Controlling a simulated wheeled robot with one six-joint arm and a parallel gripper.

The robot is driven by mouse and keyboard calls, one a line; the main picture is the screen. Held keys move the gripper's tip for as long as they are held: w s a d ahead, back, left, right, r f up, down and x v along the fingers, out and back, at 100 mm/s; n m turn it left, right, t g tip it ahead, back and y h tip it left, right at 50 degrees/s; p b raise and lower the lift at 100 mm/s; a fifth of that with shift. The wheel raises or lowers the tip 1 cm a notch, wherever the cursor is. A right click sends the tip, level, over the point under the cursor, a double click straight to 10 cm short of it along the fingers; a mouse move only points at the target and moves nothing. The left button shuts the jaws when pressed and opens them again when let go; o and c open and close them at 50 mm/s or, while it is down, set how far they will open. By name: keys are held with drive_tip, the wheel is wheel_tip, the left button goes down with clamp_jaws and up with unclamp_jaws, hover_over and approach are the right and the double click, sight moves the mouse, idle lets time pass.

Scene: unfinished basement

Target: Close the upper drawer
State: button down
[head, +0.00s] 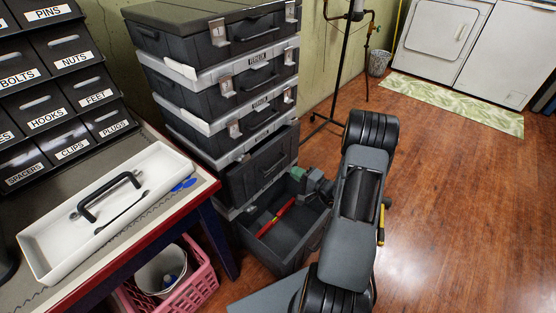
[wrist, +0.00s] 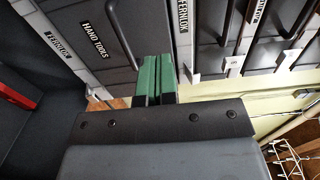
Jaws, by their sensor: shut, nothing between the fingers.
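The upper drawer (head: 262,168) is the dark front with a bar handle, low in the stack of black tool cases. It looks flush or nearly so; I cannot tell whether a small gap is left. In the wrist view its front (wrist: 125,40) carries a HAND TOOLS label. Below it the lower drawer (head: 290,248) stands pulled out, with a red tool (head: 276,217) inside. My gripper (head: 298,174) is shut and empty, its green fingertips by the upper drawer's front, above the open lower one. The fingertips (wrist: 154,78) are close to that front; contact is unclear.
A workbench with a white tray (head: 60,243) and labelled bins (head: 65,90) stands at the left, over a pink crate (head: 205,285). A dark metal stand (head: 341,70) is behind the stack. The wooden floor (head: 460,200) at the right is clear.

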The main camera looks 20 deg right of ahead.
sight(264, 153)
drive_tip(key=b+x, duration=0.2)
drive_tip(key=x, duration=1.1)
drive_tip(key=shift+w+f, duration=0.15)
drive_tip(key=shift+w, duration=0.15)
